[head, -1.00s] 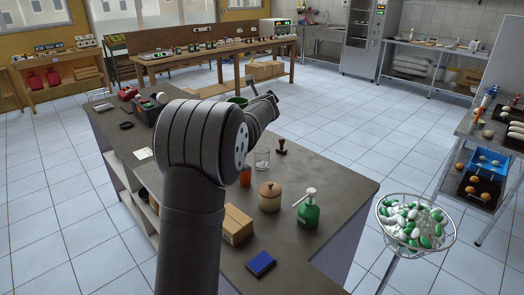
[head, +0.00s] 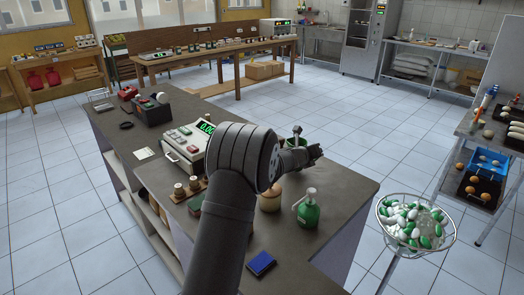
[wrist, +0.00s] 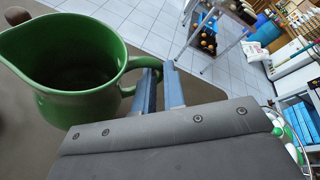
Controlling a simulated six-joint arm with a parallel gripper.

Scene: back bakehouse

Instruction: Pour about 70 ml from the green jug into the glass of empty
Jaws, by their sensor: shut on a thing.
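The green jug (wrist: 85,95) fills the left of the wrist view. It looks roughly upright, its spout to the left, its inside dark so that I cannot see a liquid level. My gripper (wrist: 158,82) is shut on the jug's handle at its right side. The glass is hidden behind my arm in the head view and does not show in the wrist view.
A wire basket (head: 415,225) stands off the counter's right side.

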